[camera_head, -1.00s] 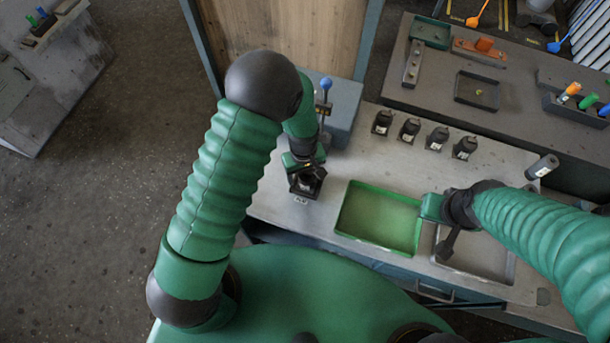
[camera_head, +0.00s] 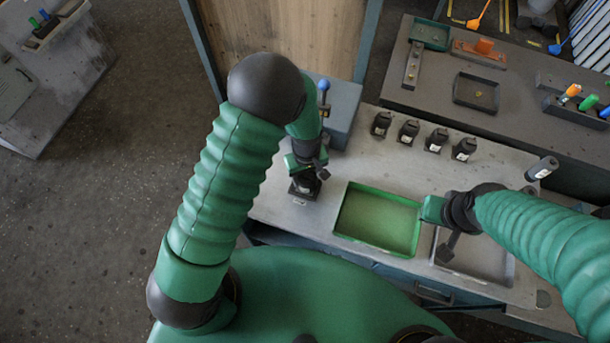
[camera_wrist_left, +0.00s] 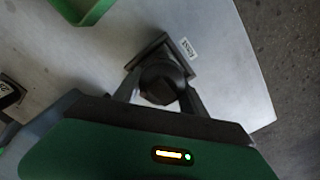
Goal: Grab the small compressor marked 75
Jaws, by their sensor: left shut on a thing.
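My left gripper (camera_head: 307,180) points down at the left end of the grey workbench, shut on a small dark compressor (camera_wrist_left: 160,84). In the left wrist view its round dark body sits between the two fingers, over a square dark base (camera_wrist_left: 178,50). I cannot tell whether it is lifted off that base. No number 75 is readable on it. Several similar dark compressors (camera_head: 409,131) with white labels stand in a row along the bench's back edge; their marks are too small to read. My right gripper (camera_head: 447,246) hangs over the grey tray, its fingers partly hidden.
A green tray (camera_head: 378,218) lies right of my left gripper, with a grey tray (camera_head: 500,270) beside it. A dark cylinder (camera_head: 541,168) is at the bench's right. A blue-grey box with a blue-knobbed lever (camera_head: 325,84) stands behind my left gripper. A dark table (camera_head: 430,85) is behind.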

